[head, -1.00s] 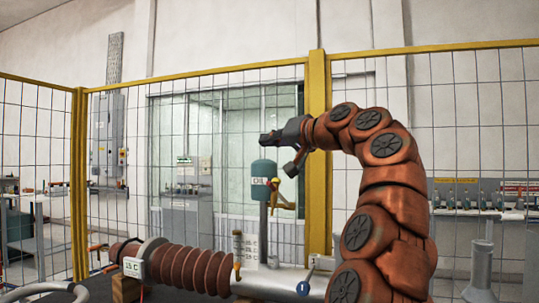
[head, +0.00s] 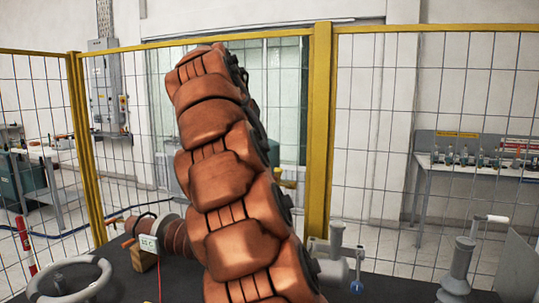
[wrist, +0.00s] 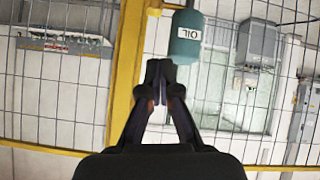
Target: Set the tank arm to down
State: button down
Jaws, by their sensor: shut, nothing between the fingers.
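The teal oil tank (wrist: 186,40), labelled OIL, shows upside down in the wrist view, at top centre. My gripper (wrist: 159,68) is shut and empty. In the wrist view its tips appear just left of and below the tank, with no visible contact; the depth between them is unclear. The gripper is hidden in the head view.
A yellow-framed mesh fence (head: 318,130) stands behind the dark table (head: 395,290). The brown ribbed bushing (head: 178,240) lies on the table, partly behind my arm. A grey handwheel (head: 80,282) is at the lower left and a grey post (head: 458,270) at the right.

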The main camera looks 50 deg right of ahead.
jog(key=p, duration=0.4)
send_near(276, 175)
jog(key=shift+x, duration=2.05)
jog(key=shift+f, duration=0.15)
